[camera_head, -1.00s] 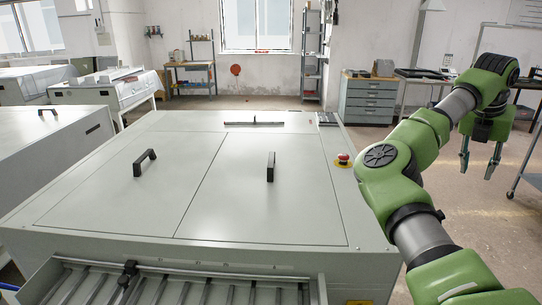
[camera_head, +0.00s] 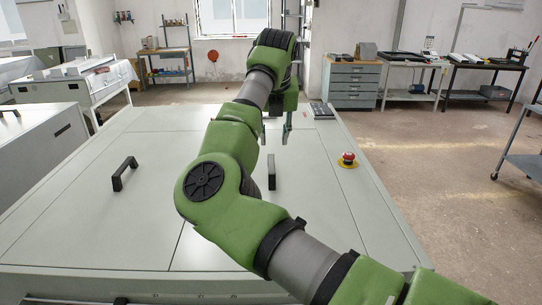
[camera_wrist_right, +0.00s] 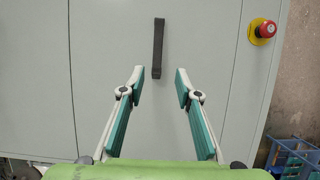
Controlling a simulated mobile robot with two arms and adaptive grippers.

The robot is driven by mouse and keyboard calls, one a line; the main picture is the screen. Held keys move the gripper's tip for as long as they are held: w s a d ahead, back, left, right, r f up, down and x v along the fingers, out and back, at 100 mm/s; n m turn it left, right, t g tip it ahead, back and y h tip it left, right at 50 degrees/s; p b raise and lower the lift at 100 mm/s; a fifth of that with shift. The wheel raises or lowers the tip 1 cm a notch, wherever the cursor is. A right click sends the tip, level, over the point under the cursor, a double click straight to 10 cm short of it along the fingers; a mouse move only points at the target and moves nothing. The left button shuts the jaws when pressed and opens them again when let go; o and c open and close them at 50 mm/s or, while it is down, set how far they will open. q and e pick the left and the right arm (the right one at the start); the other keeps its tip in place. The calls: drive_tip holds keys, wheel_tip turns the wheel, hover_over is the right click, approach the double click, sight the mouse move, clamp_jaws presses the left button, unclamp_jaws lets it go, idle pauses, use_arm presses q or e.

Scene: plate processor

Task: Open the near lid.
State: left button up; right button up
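The pale grey plate processor has two flat, closed lids side by side. The right lid (camera_head: 322,190) has an upright black bar handle (camera_head: 272,172), partly beside my arm in the head view. The left lid (camera_head: 95,225) has a similar handle (camera_head: 125,173). My right gripper (camera_head: 275,137) is above the processor, beyond the right lid's handle in the head picture. In the right wrist view, the gripper (camera_wrist_right: 160,78) is open and empty, and the handle (camera_wrist_right: 158,48) stands ahead, centred between the fingertips. It is not between the finger pads. My left gripper is out of view.
A red emergency button (camera_head: 347,160) sits on a yellow base at the processor's right edge. A small keypad (camera_head: 321,110) is at the back right corner. My right arm covers part of the lids. Open floor lies to the right.

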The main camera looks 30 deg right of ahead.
sight(272, 164)
drive_tip(key=p+x, duration=0.1)
drive_tip(key=x, duration=0.2)
drive_tip(key=shift+f, duration=0.3)
drive_tip(key=shift+w+p+x, duration=0.25)
drive_tip(key=shift+p+x, duration=0.3)
drive_tip(key=shift+x, duration=0.65)
drive_tip(key=p+x, duration=0.1)
drive_tip(key=x, duration=0.3)
drive_tip(key=shift+w, duration=0.15)
drive_tip(key=shift+f, duration=0.3)
drive_tip(key=shift+d+f+p, duration=0.1)
drive_tip(key=shift+f+p, duration=0.05)
drive_tip(key=shift+p, duration=0.15)
drive_tip(key=shift+w+f, duration=0.15)
clamp_jaws()
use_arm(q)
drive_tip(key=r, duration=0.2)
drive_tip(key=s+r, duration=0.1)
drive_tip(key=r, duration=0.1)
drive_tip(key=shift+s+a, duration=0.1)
